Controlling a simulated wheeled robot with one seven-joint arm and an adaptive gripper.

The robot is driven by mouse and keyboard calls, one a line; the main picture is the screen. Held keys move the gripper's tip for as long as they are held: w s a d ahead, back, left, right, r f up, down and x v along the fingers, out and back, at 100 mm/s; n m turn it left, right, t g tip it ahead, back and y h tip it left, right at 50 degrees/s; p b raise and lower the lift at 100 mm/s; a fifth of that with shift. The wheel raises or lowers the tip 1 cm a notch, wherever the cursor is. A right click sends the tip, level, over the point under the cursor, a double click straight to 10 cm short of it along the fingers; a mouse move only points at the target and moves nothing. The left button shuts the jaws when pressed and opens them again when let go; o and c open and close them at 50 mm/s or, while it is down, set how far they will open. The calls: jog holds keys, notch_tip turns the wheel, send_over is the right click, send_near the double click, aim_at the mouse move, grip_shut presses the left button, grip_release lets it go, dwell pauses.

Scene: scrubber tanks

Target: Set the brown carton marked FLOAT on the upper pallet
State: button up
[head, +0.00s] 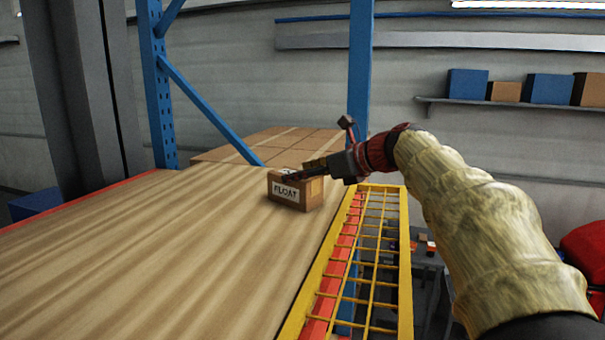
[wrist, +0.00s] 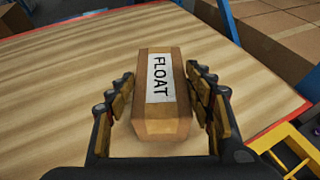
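The brown carton marked FLOAT (head: 289,190) sits on a broad wood-grained deck (head: 140,260) near its right edge. It appears to rest flat there, though its underside is hidden. In the wrist view the carton (wrist: 160,105) stands between the fingers of my gripper (wrist: 160,82), its white label facing up. My gripper (head: 310,172) is open around it, with a narrow gap showing on each side. In the head view my gripper comes in from the right. No separate thing is clearly recognisable as the upper pallet; I cannot tell whether the deck is it.
Brown cartons (head: 265,146) stand packed beyond the deck's far edge. A blue rack post (head: 360,70) and a slanted brace (head: 210,110) rise nearby. A yellow mesh guard (head: 375,255) runs along the right edge. The deck's left and near parts are clear.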

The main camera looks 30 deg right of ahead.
jog(key=o, duration=0.4)
jog(key=shift+c, duration=0.2)
jog(key=shift+r, duration=0.15)
jog(key=b+v, duration=0.1)
jog(key=v, duration=1.1)
jog(key=shift+b, duration=0.35)
